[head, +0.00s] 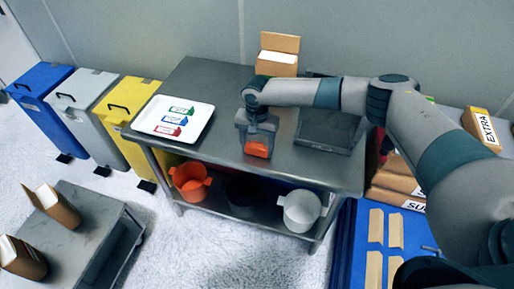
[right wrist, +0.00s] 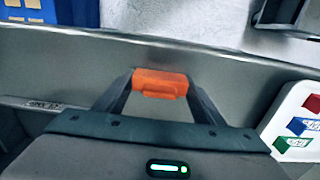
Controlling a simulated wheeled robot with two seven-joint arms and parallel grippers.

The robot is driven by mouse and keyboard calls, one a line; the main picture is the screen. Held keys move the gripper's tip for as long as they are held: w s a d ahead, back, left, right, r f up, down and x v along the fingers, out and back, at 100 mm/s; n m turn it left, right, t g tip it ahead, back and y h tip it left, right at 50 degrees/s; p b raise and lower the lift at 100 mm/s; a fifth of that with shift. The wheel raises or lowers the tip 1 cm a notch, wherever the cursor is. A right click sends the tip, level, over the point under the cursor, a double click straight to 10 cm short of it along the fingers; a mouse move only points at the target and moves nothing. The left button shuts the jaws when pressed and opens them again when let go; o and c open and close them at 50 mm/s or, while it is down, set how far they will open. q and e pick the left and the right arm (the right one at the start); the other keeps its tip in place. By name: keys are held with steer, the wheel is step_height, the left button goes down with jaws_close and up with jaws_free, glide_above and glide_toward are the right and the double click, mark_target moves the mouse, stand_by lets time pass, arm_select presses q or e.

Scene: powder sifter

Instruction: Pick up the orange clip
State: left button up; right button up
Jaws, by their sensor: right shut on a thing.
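The orange clip (head: 256,150) is at my right gripper's fingertips, over the front part of the grey metal table (head: 200,82). In the right wrist view the orange clip (right wrist: 160,84) sits between the two dark fingers. My right gripper (head: 257,146) is shut on it; the gripper also shows in the right wrist view (right wrist: 159,92). I cannot tell whether the clip touches the tabletop. My left gripper is not in view.
A white tray (head: 151,128) with green, blue and red labelled clips lies to the left on the table. A dark flat device (head: 325,131) lies to the right, and an open cardboard box (head: 277,67) stands behind. Orange (head: 188,185) and white (head: 299,213) buckets stand on the lower shelf.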

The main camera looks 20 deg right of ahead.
mark_target(257, 142)
steer(key=shift+r+b, duration=0.3)
steer(key=shift+r, duration=0.35)
step_height(257, 142, up, 2)
steer(key=shift+r+b, duration=0.25)
steer(key=shift+b, duration=0.25)
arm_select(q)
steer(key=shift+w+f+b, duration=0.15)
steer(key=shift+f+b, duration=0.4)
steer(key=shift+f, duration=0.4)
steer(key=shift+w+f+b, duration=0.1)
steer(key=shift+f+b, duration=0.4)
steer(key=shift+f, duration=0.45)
arm_select(e)
steer(key=s+d+r, duration=0.2)
steer(key=s+r, duration=0.5)
steer(key=s, duration=0.4)
steer(key=shift+s, duration=0.2)
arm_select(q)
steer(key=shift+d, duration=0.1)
arm_select(e)
steer(key=s+r+n, duration=0.5)
steer(key=s+n, duration=0.1)
steer(key=s, duration=0.3)
steer(key=shift+a+r+n, duration=0.2)
steer(key=shift+a+n, duration=0.15)
steer(key=shift+n, duration=0.05)
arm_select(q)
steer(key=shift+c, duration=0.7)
arm_select(e)
steer(key=shift+s, duration=0.1)
